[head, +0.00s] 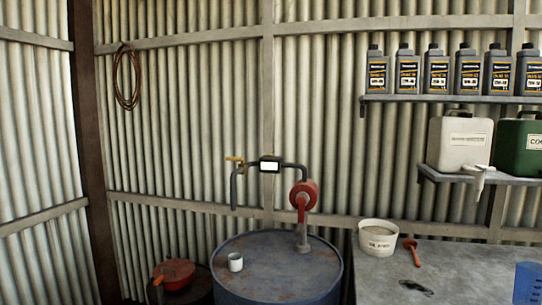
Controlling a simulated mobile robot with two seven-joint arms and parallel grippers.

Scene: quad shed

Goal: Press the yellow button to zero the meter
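The meter (270,164) is a small dark box with a bright white display, set in the dark pipe above the blue drum. I cannot read anything on the display. A yellow part (235,159) shows at the pipe's left bend, just left of the meter; it looks like a handle or lever. I cannot make out a separate yellow button on the meter at this size. Neither of my grippers is in view.
The pipe joins a red pump (304,195) on the blue drum (277,270), which bears a white cup (235,262). A red funnel-like thing (174,272) is at lower left. The grey bench (460,270) at right holds a white bucket (378,238). Shelves hold bottles (436,72) and jugs.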

